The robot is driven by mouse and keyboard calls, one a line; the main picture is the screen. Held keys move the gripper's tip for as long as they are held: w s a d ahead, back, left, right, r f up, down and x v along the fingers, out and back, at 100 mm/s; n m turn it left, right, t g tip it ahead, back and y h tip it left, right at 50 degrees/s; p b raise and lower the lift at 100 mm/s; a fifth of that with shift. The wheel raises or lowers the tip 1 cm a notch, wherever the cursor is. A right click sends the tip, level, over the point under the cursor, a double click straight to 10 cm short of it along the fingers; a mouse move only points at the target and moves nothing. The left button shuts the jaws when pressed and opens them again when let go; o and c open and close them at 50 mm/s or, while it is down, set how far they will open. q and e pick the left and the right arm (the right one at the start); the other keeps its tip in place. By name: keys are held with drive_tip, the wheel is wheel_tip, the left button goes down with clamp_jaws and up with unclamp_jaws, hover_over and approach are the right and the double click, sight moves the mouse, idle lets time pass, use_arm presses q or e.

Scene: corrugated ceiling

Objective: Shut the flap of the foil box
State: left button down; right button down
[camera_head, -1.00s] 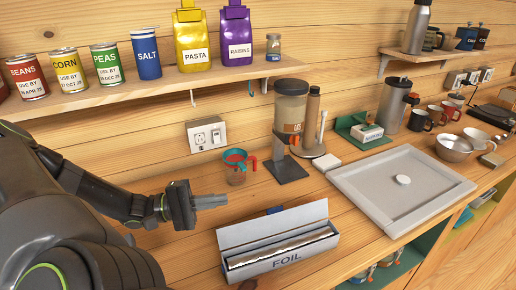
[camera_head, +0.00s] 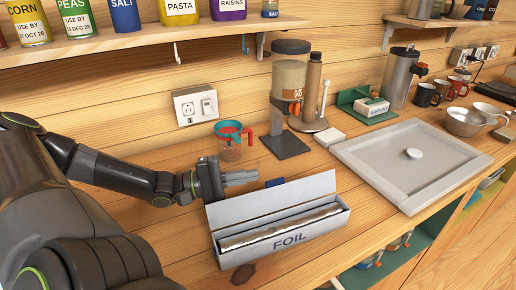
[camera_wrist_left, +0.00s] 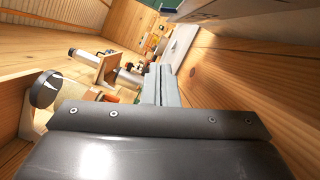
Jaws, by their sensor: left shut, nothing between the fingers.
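The foil box (camera_head: 287,240) is a grey-white carton marked FOIL, standing on the wooden counter in the head view. Its flap (camera_head: 270,199) stands up at the back edge, and the foil roll (camera_head: 282,227) shows inside. My left gripper (camera_head: 255,176) is shut and empty, just behind the flap's upper left part; the gap between them is hard to judge. In the left wrist view, the left gripper's fingers (camera_wrist_left: 161,86) point away from the camera, together. My right gripper is not in view.
A measuring cup with a red handle (camera_head: 230,143) stands close behind my left gripper. A dispenser (camera_head: 288,100) on a dark base is behind the box. A large grey tray with a lid (camera_head: 375,160) lies to the right. A shelf (camera_head: 130,42) overhangs the counter.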

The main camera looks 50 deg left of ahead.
sight(276, 195)
use_arm(q)
drive_tip(key=shift+b+x, duration=0.3)
drive_tip(key=shift+x, duration=0.5)
drive_tip(key=d, duration=0.1)
drive_tip(key=s+d+r+p, duration=0.1)
drive_tip(key=d, duration=0.1)
drive_tip(key=shift+s+d+r+p, duration=0.25)
drive_tip(key=shift+p, duration=0.05)
drive_tip(key=shift+r, duration=0.1)
drive_tip(key=shift+d+r+m+p, duration=0.1)
drive_tip(key=shift+d+m+p, duration=0.05)
drive_tip(key=shift+m+p, duration=0.25)
